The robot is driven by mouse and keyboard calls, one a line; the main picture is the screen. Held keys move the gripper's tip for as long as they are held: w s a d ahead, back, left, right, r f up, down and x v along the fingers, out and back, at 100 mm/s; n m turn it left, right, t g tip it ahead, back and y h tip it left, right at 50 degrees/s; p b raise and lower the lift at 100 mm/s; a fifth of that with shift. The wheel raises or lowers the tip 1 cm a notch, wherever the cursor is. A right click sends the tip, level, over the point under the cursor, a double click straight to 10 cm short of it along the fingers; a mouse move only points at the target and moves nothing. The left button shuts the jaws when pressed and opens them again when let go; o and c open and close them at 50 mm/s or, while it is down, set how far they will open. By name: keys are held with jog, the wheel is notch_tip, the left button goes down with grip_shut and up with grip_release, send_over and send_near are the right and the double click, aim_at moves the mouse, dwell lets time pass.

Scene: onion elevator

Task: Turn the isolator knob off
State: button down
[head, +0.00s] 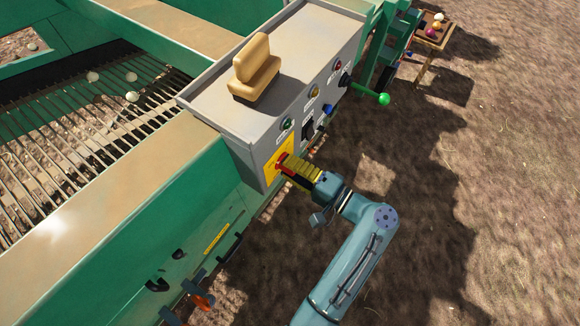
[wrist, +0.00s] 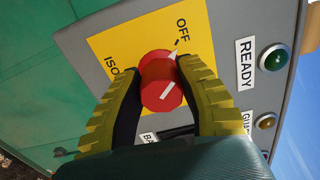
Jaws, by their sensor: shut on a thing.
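The isolator knob (wrist: 160,78) is red with a white line on its face. It sits on a yellow plate (wrist: 118,42) marked OFF and ISO, the rest of that word being hidden. The white line slants up and right, roughly toward the OFF label. A white pointer mark (wrist: 174,50) shows between the knob and that label. My gripper (wrist: 160,92) is shut on the knob, one ribbed yellow finger on each side. In the head view, my gripper (head: 290,166) meets the knob (head: 282,160) at the near end of the grey control box (head: 250,160).
A green READY lamp (wrist: 274,57) and a second lamp (wrist: 266,122) lie right of the knob. Farther along the box are a black switch (head: 308,129) and a green-ended lever (head: 383,99). A tan seat-shaped object (head: 256,72) stands on top. Open soil lies to the right.

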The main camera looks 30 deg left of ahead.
jog(key=shift+n, duration=0.5)
jog(key=c, duration=0.6)
grip_release()
jog(key=shift+a, duration=0.1)
jog(key=d, duration=0.4)
jog(key=s+d, duration=0.1)
jog(key=d, duration=0.7)
jog(key=shift+s, duration=0.4)
